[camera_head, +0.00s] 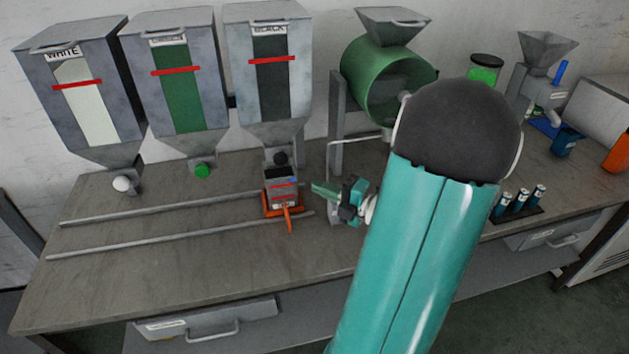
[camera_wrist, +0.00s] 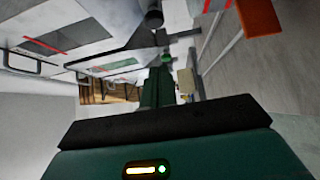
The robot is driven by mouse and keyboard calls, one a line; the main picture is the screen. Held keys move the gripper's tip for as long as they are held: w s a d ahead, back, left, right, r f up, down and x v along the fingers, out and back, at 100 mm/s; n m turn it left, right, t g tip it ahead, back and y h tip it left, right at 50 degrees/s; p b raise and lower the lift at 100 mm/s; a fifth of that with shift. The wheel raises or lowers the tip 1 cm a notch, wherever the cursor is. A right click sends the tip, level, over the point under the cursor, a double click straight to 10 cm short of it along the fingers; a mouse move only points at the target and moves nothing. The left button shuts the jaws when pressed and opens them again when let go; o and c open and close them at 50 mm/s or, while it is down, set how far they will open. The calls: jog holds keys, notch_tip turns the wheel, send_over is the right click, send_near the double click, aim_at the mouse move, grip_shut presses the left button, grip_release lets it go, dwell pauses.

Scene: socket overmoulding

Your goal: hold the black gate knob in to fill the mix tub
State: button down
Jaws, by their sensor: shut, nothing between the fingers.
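The black gate knob (camera_head: 280,158) sits at the outlet under the black hopper (camera_head: 240,90). In the wrist view a dark round knob (camera_wrist: 154,18), apparently the same one, shows at the top centre. The mix tub (camera_head: 281,187) stands right below that outlet in an orange carriage with a handle (camera_head: 289,222). The tub's contents cannot be made out. My gripper (camera_head: 316,188) is just right of the tub, apart from the knob and lower than it. Its green fingers (camera_wrist: 156,88) are shut and empty.
White and green hoppers stand to the left with a white knob (camera_head: 122,183) and a green knob (camera_head: 202,170). Two rails (camera_head: 150,232) run along the bench. A green drum (camera_head: 375,85) stands behind my arm. The bench front left is clear.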

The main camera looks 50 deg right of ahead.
aim_at(284, 160)
jog(key=shift+w+d, duration=0.2)
jog(key=shift+w, duration=2.7)
jog(key=shift+w+d, duration=0.15)
jog(key=shift+w, duration=2.7)
jog(key=shift+w+d, duration=0.55)
jog(key=shift+w, duration=0.3)
